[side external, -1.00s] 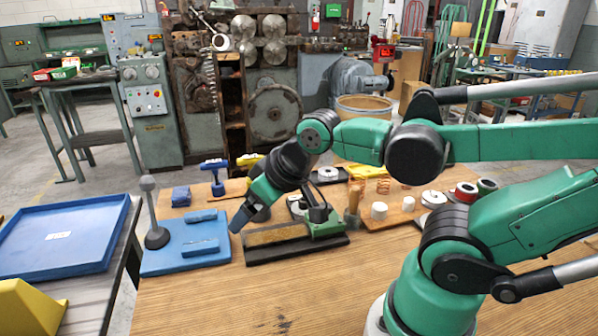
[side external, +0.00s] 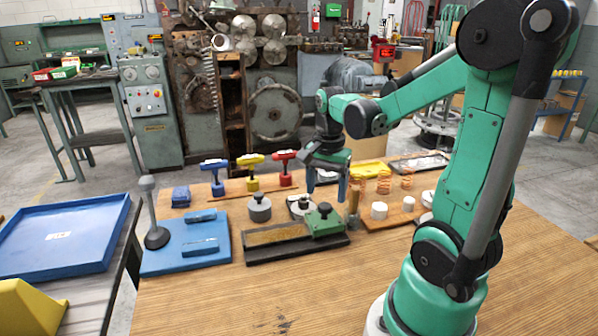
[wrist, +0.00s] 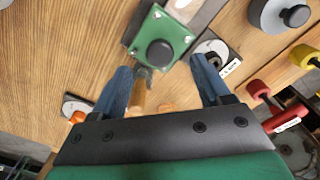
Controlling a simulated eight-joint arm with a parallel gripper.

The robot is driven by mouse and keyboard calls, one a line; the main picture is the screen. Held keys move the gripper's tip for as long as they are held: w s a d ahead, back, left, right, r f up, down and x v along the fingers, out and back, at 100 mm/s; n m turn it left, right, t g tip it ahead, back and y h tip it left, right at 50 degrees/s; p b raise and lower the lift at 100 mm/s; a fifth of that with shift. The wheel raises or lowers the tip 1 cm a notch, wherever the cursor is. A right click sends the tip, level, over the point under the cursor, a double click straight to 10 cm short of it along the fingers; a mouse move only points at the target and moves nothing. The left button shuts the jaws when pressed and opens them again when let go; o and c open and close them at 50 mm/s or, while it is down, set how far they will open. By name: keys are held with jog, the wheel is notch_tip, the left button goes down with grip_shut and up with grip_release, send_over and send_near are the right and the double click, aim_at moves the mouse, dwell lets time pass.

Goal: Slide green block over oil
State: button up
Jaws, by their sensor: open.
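The green block (side external: 325,221), with a dark knob on top, sits at the right end of a long black-edged tray (side external: 297,251). The brownish strip (side external: 272,235), which looks like the oil surface, lies bare to the left of the block. My gripper (side external: 326,190) hangs open, with blue fingers pointing down, above and behind the block. In the wrist view the green block (wrist: 158,40) lies just beyond my open fingertips (wrist: 160,67). Nothing is held. A wooden handle (wrist: 138,95) shows between the fingers, below them.
A wooden upright piece (side external: 352,205) stands close right of the tray. A grey knobbed weight (side external: 259,209) and red, yellow and blue T-handled tools (side external: 284,168) stand behind. A blue plate (side external: 185,262) with a grey post is at left. The front of the table is clear.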

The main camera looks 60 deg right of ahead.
aim_at(325, 205)
jog(key=shift+f, duration=1.65)
grip_shut()
